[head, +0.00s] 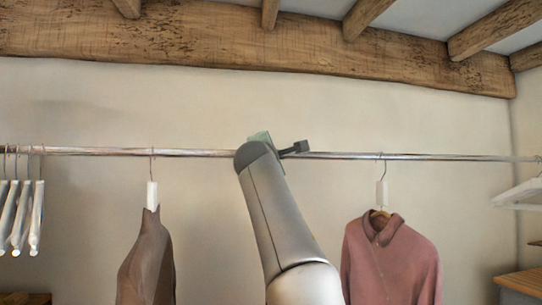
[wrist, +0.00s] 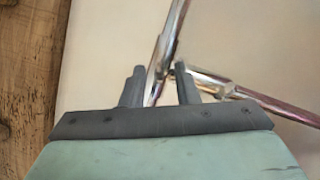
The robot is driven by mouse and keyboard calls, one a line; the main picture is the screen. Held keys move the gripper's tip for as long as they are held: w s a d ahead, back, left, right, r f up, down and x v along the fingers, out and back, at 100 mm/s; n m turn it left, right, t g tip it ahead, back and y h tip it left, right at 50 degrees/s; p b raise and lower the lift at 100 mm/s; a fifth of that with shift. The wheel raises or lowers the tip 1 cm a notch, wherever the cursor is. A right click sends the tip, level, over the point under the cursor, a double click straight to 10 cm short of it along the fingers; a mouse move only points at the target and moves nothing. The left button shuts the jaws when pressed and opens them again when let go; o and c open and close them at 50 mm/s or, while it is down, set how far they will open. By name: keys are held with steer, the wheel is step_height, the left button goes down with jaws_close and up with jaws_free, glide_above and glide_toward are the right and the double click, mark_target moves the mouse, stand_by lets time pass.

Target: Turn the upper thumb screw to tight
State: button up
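No thumb screw can be made out in either view. In the head view my gripper (head: 300,147) is at the rail (head: 220,153), right of the middle, with my arm hiding part of the rail there. In the wrist view my gripper (wrist: 160,77) has its two dark fingers apart, with a gap between them. One chrome tube (wrist: 172,28) passes down into this gap or behind it. A second chrome tube (wrist: 245,94) runs from near the right finger to the lower right. I cannot tell whether the fingers touch either tube.
A brown garment (head: 147,262) hangs left of my arm and a pink shirt (head: 392,265) hangs right of it. White hangers (head: 22,215) are bunched at the far left. A wooden beam (head: 250,38) crosses above. The wall around the rail is bare.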

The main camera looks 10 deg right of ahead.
steer(key=b+v, duration=0.9)
steer(key=v, duration=0.8)
steer(key=shift+s+b, duration=0.25)
steer(key=shift+b, duration=0.15)
